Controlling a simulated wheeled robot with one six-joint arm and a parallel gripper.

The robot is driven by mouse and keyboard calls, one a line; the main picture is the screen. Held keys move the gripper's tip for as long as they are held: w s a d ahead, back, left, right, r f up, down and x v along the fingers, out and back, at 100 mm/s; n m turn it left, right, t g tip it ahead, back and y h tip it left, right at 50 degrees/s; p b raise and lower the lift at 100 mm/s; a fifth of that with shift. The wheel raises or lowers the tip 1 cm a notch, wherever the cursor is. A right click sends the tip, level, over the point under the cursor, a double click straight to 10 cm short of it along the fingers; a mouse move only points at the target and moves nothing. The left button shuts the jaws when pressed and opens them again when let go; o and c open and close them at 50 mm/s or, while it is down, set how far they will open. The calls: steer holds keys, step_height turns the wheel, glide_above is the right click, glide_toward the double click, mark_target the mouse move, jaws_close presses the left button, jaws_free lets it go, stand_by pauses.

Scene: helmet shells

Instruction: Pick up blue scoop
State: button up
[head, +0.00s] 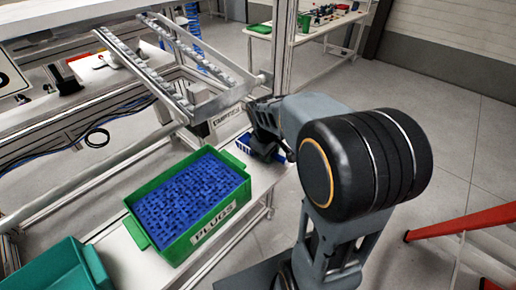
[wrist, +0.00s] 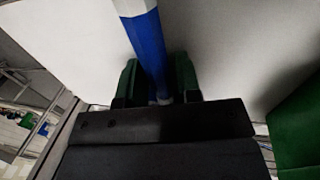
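A blue piece with white parts, likely the blue scoop (wrist: 148,42), runs up and down between my gripper's fingers in the wrist view. My gripper (wrist: 158,78) has its two dark green fingers apart, one on each side of it. I cannot tell whether both fingers touch it. In the head view my gripper (head: 263,150) is low over the light bench, beyond the green bin. A small blue and white part (head: 243,142) shows beside it; the rest is hidden behind my arm.
A green bin labelled PLUGS (head: 196,243), full of blue plugs, stands on the bench nearer than my gripper. A teal bin (head: 62,272) is at the lower left. A metal rail frame (head: 205,100) rises close to my arm. Red bars (head: 465,222) stand at right.

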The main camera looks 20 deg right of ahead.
jaws_close()
steer(key=shift+r, duration=0.15)
steer(key=shift+r, duration=0.55)
steer(key=s+a+r, duration=0.5)
steer(key=s+r, duration=0.6)
steer(key=s, duration=0.2)
steer(key=shift+r+b, duration=0.35)
steer(key=shift+b, duration=0.1)
steer(key=shift+s, duration=0.1)
